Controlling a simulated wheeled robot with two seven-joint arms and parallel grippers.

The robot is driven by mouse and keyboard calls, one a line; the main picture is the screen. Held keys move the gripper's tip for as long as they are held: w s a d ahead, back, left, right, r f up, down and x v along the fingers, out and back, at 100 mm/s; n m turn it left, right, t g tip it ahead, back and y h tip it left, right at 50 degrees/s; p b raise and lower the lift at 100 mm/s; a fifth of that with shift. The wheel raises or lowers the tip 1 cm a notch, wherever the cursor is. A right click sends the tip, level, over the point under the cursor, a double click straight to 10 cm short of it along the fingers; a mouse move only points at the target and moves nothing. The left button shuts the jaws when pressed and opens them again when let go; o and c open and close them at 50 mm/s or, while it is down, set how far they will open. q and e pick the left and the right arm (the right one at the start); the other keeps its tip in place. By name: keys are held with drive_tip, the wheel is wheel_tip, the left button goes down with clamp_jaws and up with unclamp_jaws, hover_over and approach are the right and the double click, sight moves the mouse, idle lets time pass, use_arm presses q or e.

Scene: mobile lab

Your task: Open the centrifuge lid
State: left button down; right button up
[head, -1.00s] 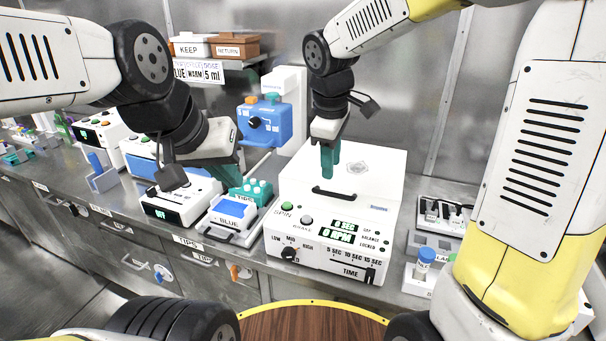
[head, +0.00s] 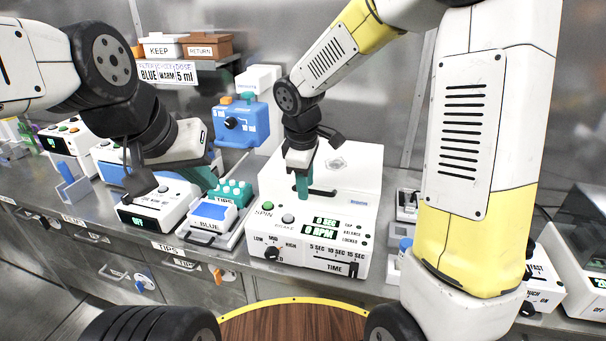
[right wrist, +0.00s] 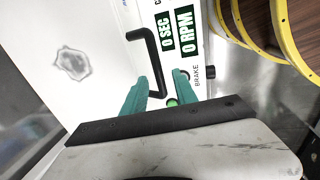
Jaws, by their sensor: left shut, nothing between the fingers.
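The white centrifuge (head: 277,222) stands on the bench with its lid (head: 352,160) down. A black bar handle (head: 325,194) sits at the lid's front edge; it also shows in the right wrist view (right wrist: 152,58). My right gripper (head: 302,192) is at the handle's left end, fingers pointing down. In the right wrist view its teal fingers (right wrist: 162,80) are apart, with the handle's end between them in the picture. I cannot tell whether they touch it. My left gripper (head: 208,178) is shut and empty, left of the centrifuge near the teal tip rack.
The teal tip rack (head: 232,190) and a BLUE-labelled device (head: 208,222) stand close left of the centrifuge. A blue dispenser (head: 240,124) is behind them. A blue-capped vial (head: 405,244) stands to the right. The centrifuge's front panel has a green SPIN button (head: 268,206) and displays.

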clamp_jaws()
idle(1.3)
